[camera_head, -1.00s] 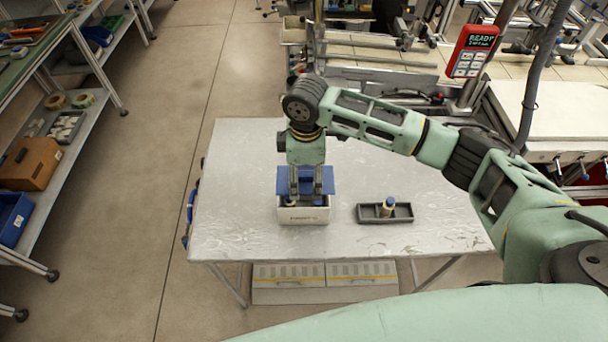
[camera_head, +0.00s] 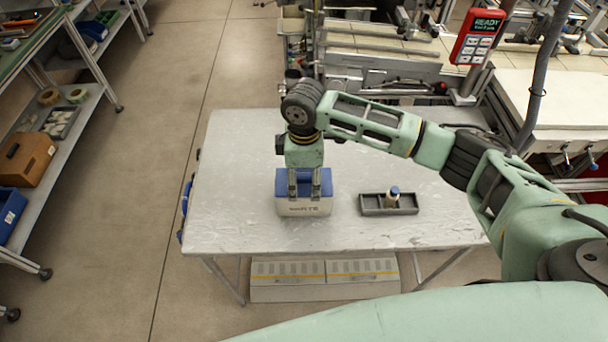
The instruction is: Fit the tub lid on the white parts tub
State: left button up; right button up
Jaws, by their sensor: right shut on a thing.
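The white parts tub (camera_head: 304,209) stands on the metal table, with dark lettering on its front. The blue tub lid (camera_head: 277,187) lies over the tub's top and looks level, with its front edge along the tub's rim. I cannot tell whether it is fully seated. My right gripper (camera_head: 304,195) points straight down at the middle of the lid and is shut on it; its fingers hide part of the lid. My left gripper is not in view.
A dark grey tray (camera_head: 373,206) holding a small bottle with a blue cap (camera_head: 394,191) stands right of the tub. The metal table (camera_head: 240,220) is otherwise clear. Shelves with an orange-brown box (camera_head: 28,160) stand at the far left.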

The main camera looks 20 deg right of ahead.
aim_at(303, 175)
jog(key=o, duration=1.2)
jog(key=shift+r, duration=0.2)
notch_tip(303, 175, up, 12)
jog(key=shift+f, duration=0.2)
jog(key=shift+a+f, duration=0.1)
